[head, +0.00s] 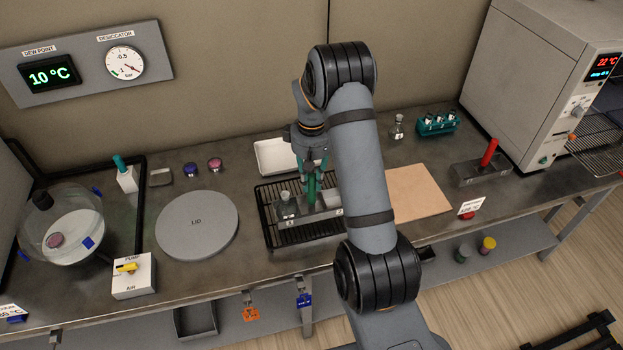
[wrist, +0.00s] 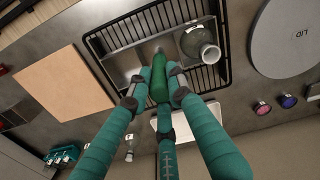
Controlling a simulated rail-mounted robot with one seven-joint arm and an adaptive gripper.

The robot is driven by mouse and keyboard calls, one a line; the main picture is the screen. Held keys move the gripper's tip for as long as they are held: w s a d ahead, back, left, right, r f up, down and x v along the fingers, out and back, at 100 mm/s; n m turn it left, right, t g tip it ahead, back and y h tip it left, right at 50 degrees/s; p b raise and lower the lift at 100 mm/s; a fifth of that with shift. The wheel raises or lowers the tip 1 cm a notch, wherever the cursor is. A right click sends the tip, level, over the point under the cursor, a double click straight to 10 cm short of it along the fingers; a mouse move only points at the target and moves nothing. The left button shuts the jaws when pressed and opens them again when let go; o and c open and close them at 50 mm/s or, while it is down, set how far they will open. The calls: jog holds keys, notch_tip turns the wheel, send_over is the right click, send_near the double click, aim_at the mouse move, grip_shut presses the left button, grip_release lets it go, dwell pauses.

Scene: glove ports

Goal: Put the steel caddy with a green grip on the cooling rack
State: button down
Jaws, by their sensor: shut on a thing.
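The steel caddy (head: 322,209) has an upright green grip (head: 311,186) and holds a small glass bottle (head: 285,198). My gripper (head: 313,168) has its teal fingers closed around the green grip from above. The wrist view shows the grip (wrist: 158,80) between the fingers and the bottle (wrist: 201,46) beside it. The caddy is over the black wire cooling rack (head: 272,238), inside its outline. I cannot tell whether its base touches the wires. My arm hides the right end of the caddy and rack in the head view.
A white tray (head: 272,156) is behind the rack, a grey lid (head: 197,226) to its left and a tan board (head: 418,192) to its right. A second caddy with a red grip (head: 489,152) stands before the oven (head: 540,75). A teal vial rack (head: 437,124) is at the back.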

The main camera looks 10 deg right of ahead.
jog(key=shift+f, duration=0.15)
jog(key=c, duration=1.6)
grip_release()
notch_tip(320, 180, up, 12)
jog(key=shift+r+b, duration=0.2)
jog(key=shift+b, duration=0.15)
